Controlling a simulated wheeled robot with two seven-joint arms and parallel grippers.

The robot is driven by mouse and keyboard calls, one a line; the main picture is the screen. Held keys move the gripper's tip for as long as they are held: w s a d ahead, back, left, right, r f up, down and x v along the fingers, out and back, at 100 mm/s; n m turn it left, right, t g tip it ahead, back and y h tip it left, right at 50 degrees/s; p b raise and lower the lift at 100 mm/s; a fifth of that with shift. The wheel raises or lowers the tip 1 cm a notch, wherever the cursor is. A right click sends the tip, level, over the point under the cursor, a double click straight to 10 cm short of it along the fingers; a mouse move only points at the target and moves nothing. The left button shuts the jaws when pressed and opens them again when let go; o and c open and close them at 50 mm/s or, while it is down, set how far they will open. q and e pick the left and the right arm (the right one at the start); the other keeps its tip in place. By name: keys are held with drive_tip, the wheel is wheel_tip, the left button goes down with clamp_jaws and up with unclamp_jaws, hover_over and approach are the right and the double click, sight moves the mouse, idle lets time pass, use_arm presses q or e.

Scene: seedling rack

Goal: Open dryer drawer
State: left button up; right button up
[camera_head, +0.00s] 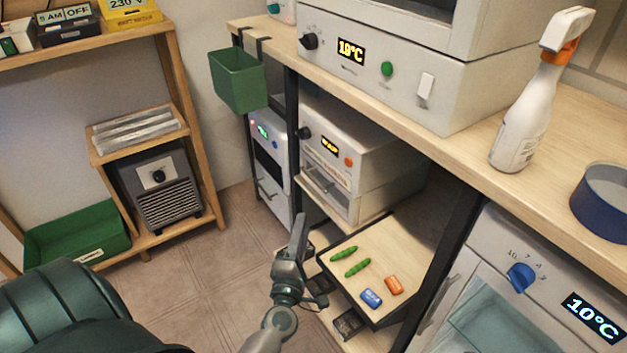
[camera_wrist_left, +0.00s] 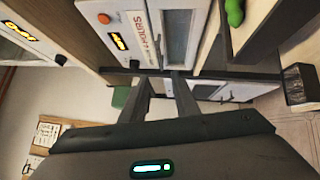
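The white dryer (camera_head: 345,150), with an amber display and an orange button, stands on the shelf under the bench in the head view. Its drawer front (camera_head: 324,193) with a bar handle is low on the face and looks shut. In the left wrist view the dryer (camera_wrist_left: 128,22) is at the top, turned sideways, with its windowed drawer front (camera_wrist_left: 178,35) beside the label. My left gripper (camera_head: 303,235) is in front of and below the drawer. In the wrist view its fingers (camera_wrist_left: 160,85) are apart and empty, short of the drawer. My right gripper is not in view.
A pull-out board (camera_head: 345,290) with green pods, a blue block and an orange block lies right of my gripper. A green bin (camera_head: 238,80) hangs from the bench edge. Another white appliance (camera_head: 268,165) stands left of the dryer. The floor (camera_head: 190,290) at left is clear.

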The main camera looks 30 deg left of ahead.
use_arm(q)
approach(314, 178)
drive_tip(key=w, duration=0.2)
drive_tip(key=x, duration=0.8)
drive_tip(key=shift+s+a+f, duration=0.2)
drive_tip(key=shift+a, duration=0.2)
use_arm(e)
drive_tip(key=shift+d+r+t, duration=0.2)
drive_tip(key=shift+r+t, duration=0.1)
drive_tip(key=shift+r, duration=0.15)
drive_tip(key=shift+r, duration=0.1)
use_arm(q)
clamp_jaws()
